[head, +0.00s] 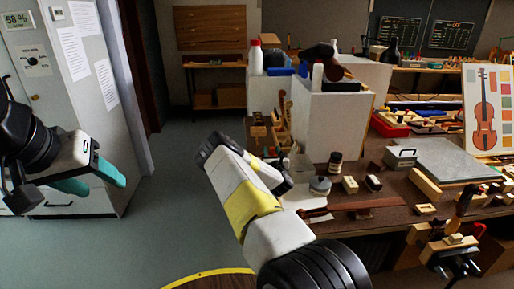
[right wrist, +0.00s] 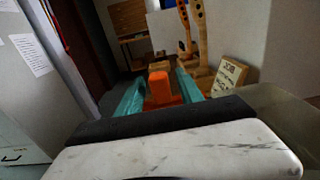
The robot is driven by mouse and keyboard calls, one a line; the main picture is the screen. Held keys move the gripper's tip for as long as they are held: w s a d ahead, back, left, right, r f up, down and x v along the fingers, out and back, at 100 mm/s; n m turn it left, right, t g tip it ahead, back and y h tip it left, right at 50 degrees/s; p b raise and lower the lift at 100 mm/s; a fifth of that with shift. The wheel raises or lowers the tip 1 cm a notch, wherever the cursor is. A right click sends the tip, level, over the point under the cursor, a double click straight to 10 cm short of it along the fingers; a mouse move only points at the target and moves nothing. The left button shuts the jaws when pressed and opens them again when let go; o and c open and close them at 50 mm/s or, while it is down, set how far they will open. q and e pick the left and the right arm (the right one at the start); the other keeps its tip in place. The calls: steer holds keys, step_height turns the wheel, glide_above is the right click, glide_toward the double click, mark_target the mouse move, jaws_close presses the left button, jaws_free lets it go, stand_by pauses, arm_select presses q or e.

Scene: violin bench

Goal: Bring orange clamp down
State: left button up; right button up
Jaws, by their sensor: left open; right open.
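The orange clamp (right wrist: 162,88) shows in the right wrist view, upright between the two teal fingers of my right gripper (right wrist: 158,92). The fingers stand open on either side of it; I cannot tell whether either one touches it. Its lower part is hidden behind the gripper body. In the head view I cannot make out the clamp, and my right arm hides the right gripper's fingers. My left gripper (head: 105,184) is open and empty at the far left, in front of the grey cabinet and away from the bench.
Wooden violin necks (right wrist: 193,40) and a lettered card (right wrist: 229,76) stand close beyond and right of the right gripper. In the head view, a white box (head: 325,122), a dark jar (head: 335,162) and a grey tin (head: 320,185) stand on the crowded bench. The floor (head: 165,215) at left is clear.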

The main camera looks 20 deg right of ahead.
steer(key=v, duration=0.7)
steer(key=shift+s+a, duration=0.15)
steer(key=shift+s, duration=0.25)
